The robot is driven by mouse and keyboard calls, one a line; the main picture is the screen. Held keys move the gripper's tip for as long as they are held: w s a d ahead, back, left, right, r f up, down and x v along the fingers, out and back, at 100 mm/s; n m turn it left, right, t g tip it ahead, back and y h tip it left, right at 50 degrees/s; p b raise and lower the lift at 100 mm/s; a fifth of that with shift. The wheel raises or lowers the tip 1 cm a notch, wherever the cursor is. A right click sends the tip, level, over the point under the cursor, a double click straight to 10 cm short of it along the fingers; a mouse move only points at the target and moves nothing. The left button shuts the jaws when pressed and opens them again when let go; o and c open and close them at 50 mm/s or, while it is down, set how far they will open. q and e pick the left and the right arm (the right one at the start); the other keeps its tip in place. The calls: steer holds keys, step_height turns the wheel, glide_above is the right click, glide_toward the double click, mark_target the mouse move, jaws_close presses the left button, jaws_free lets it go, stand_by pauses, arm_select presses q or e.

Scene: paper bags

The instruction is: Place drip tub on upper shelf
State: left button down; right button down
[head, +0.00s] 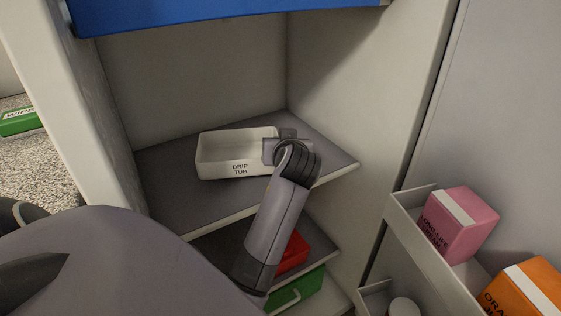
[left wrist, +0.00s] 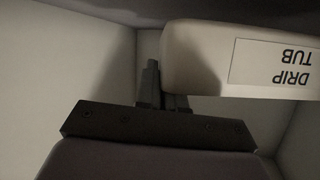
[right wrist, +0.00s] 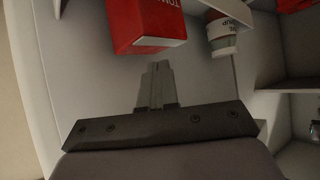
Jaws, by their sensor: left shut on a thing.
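The white drip tub (head: 218,167), a shallow open box with a "DRIP TUB" label, is upright at the upper shelf (head: 180,199) of the open cabinet. I cannot tell whether its base touches the shelf. My left gripper (head: 283,140) is shut on the tub's right end. In the left wrist view the tub (left wrist: 200,60) and its label appear upside down, beside the fingers (left wrist: 160,88). My right gripper (right wrist: 155,85) shows only in the right wrist view, with its fingers together and nothing between them.
Red (head: 293,254) and green (head: 297,290) items sit on lower levels under the shelf. A blue panel (head: 230,14) hangs above. Door racks at right hold pink (head: 460,224) and orange (head: 525,293) cartons. The right wrist view shows a red carton (right wrist: 145,25) and a cup (right wrist: 221,38).

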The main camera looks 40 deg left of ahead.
arm_select(q)
step_height(320, 180, down, 4)
steer(key=shift+r+b, duration=0.1)
steer(key=shift+b, duration=0.45)
arm_select(e)
steer(key=shift+w+a+r, duration=0.2)
steer(key=shift+w+a, duration=0.25)
steer(key=shift+w, duration=0.05)
steer(key=shift+r, duration=0.3)
arm_select(q)
steer(key=shift+f, duration=0.3)
arm_select(e)
steer(key=shift+f, duration=0.15)
arm_select(q)
steer(key=c, duration=1.2)
jaws_free()
steer(key=shift+c, duration=0.2)
steer(key=shift+r, duration=0.1)
arm_select(e)
steer(key=shift+f, duration=0.1)
